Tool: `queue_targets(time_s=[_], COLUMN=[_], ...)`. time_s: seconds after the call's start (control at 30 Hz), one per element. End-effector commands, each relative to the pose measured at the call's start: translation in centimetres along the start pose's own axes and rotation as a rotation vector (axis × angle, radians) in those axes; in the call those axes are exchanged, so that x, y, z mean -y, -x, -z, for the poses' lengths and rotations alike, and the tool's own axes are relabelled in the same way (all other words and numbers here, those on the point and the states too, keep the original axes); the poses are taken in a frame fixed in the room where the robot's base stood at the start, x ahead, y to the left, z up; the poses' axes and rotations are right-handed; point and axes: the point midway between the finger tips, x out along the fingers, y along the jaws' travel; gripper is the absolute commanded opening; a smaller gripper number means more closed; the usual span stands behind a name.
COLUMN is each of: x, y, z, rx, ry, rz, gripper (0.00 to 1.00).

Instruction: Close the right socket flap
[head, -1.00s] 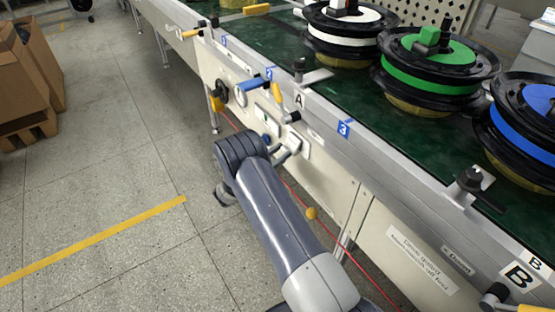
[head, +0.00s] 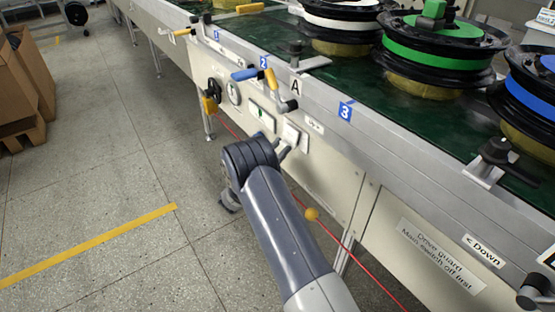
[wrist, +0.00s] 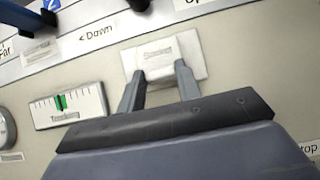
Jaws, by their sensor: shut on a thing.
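The socket flap (wrist: 168,50) is a small white panel with faint lettering, on a white backplate on the cream side wall of the conveyor. In the head view the white socket (head: 293,134) sits just beyond my gripper (head: 286,149), right of the green-marked gauge. In the wrist view my gripper (wrist: 160,74) has its two grey fingers at the flap's lower edge, one toward each side, shut on the flap. The fingertips overlap the flap's lower part. The flap's exact angle is hard to tell.
A gauge with a green mark (wrist: 67,105) is left of the socket. A yellow-and-black switch (head: 211,97) and a lever with a yellow grip (head: 271,82) stick out nearby. A red cord with a yellow ball (head: 311,214) hangs below.

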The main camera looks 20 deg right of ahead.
Motion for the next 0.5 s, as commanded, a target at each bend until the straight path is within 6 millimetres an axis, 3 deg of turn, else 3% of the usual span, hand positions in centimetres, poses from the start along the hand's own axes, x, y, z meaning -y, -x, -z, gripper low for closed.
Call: queue_targets(time_s=[0.03,0.5], x=[0.03,0.04], y=[0.43,0.05], z=[0.73,0.82], rx=[0.011,0.071], ry=[-0.001,0.001], rz=[0.001,0.000], gripper=[0.10,0.10])
